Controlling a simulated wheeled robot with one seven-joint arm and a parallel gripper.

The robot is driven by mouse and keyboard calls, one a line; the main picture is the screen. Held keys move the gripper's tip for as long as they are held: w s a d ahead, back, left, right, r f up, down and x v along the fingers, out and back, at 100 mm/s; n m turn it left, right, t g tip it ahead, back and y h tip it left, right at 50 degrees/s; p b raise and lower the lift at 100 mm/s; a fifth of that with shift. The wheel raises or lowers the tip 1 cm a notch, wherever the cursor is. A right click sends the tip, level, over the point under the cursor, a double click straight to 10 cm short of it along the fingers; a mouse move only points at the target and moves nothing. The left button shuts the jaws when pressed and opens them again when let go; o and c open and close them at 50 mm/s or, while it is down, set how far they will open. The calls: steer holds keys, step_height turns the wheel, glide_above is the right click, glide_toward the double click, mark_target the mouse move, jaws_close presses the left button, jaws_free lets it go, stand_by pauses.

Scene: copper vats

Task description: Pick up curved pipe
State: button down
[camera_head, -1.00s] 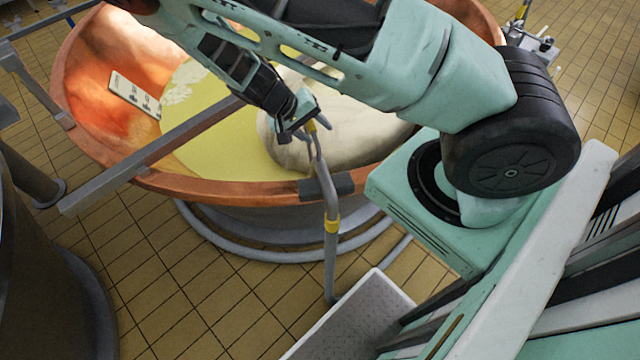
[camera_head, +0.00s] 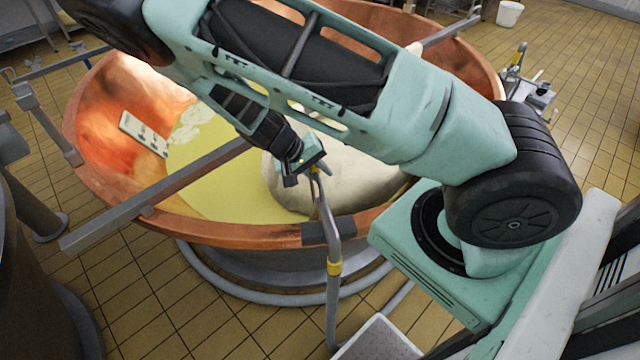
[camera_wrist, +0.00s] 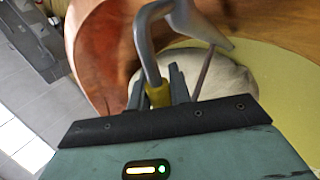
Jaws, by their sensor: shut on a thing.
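The curved pipe (camera_head: 334,240) is grey metal with yellow bands. It runs from inside the near rim of the copper vat (camera_head: 205,230), over the rim and down towards the floor. My gripper (camera_head: 312,168) is at its upper end, above the pale mass in the vat. In the wrist view my gripper (camera_wrist: 160,88) is shut on the curved pipe (camera_wrist: 146,42) at a yellow band, which sits between the fingers. Beyond the fingers the pipe bends over in a hook. My arm hides part of the vat in the head view.
The vat holds yellow liquid (camera_head: 215,180) and a large pale mass (camera_head: 345,180). A grey bar (camera_head: 150,190) crosses the vat rim at the left. A white perforated step (camera_head: 380,340) stands below.

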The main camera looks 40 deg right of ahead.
step_height(320, 180, up, 27)
steer(key=b, duration=0.1)
stand_by(0.6)
